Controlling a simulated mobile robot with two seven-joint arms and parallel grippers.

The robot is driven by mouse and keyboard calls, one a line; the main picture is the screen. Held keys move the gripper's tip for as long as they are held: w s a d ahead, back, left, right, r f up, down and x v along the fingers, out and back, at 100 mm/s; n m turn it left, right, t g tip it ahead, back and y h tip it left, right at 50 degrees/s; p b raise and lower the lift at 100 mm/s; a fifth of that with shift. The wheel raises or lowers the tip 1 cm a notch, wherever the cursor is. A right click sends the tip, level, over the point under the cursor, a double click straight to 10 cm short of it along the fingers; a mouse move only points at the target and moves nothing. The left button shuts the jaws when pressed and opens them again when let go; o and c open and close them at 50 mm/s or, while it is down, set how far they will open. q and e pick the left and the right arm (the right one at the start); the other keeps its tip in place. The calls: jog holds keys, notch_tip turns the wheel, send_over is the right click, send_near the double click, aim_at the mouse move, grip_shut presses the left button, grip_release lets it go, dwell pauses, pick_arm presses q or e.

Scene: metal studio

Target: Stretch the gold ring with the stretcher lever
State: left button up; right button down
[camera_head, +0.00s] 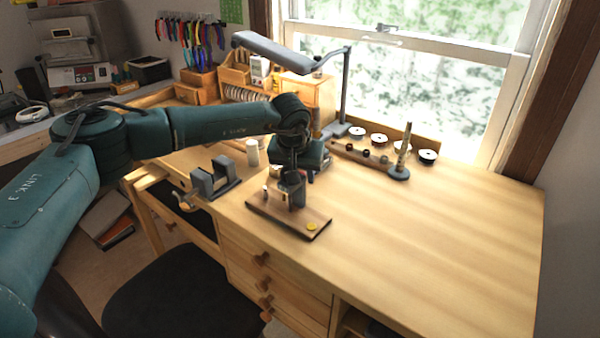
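My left arm comes in from the left, and its gripper (292,196) points down over a wooden board (280,221) on the bench. The fingers are dark and small, so their opening and any hold are unclear. A small flat yellow round piece (311,226), possibly the gold ring, lies at the board's near right end, apart from the gripper. A small pale upright piece (265,191) stands on the board left of the gripper. A tapered upright post on a round grey base (399,173) stands to the right, possibly the stretcher; no lever can be made out. My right gripper is not in view.
A grey vise (214,180) is at the bench's left edge, with a white cylinder (252,152) behind it. A grey lamp (285,55) overhangs the back. Several round dishes (379,139) line the window side. The bench's right half is clear.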

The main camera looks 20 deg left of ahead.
pick_arm(q)
grip_shut()
